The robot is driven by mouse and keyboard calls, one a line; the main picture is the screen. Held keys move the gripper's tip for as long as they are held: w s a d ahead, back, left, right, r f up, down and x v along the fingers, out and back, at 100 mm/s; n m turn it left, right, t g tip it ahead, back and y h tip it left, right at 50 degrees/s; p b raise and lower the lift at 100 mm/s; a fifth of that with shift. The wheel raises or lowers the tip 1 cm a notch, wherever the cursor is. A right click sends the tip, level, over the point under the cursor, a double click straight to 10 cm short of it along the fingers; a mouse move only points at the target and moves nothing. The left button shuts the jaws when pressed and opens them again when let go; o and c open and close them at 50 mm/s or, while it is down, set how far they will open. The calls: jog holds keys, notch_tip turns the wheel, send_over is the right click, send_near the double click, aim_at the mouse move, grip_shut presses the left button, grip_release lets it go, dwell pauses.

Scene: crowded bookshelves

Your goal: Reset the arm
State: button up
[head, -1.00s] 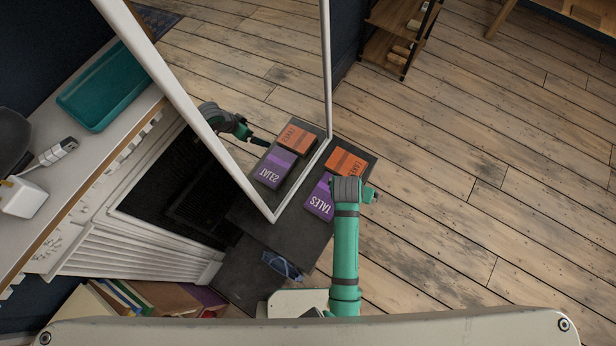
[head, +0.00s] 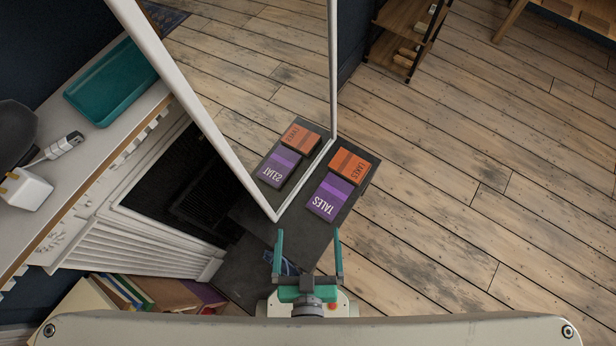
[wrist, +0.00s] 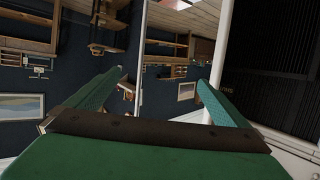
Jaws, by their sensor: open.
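My gripper (head: 308,243) is folded back close to my body at the bottom middle of the head view. Its two green and grey fingers stand apart, with nothing between them. In the wrist view my gripper (wrist: 163,85) also shows its two green fingers spread and empty, with a mirror and a dark wall beyond. A purple book marked TALES (head: 329,197) and an orange book (head: 347,166) lie on a dark slab (head: 313,235), ahead of my gripper and apart from it.
A large white-framed mirror (head: 240,90) stands on the slab and reflects the books. At left a white mantel holds a teal tray (head: 110,85) and a white plug (head: 25,188). Blue glasses (head: 288,268) lie partly hidden behind my gripper. Wooden floor at right is open.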

jog(key=shift+t, duration=0.5)
jog(key=r, duration=0.1)
jog(key=s+a+r, duration=0.1)
jog(key=r, duration=0.2)
jog(key=shift+s+a, duration=0.2)
jog(key=shift+a, duration=0.2)
jog(key=shift+s+d+r+m, duration=0.15)
jog(key=shift+s+d, duration=0.2)
jog(key=shift+d, duration=0.2)
jog(key=shift+s+d+r+m, duration=0.15)
jog(key=shift+s+d, duration=0.15)
jog(key=shift+d, duration=0.25)
jog(key=shift+c, duration=0.6)
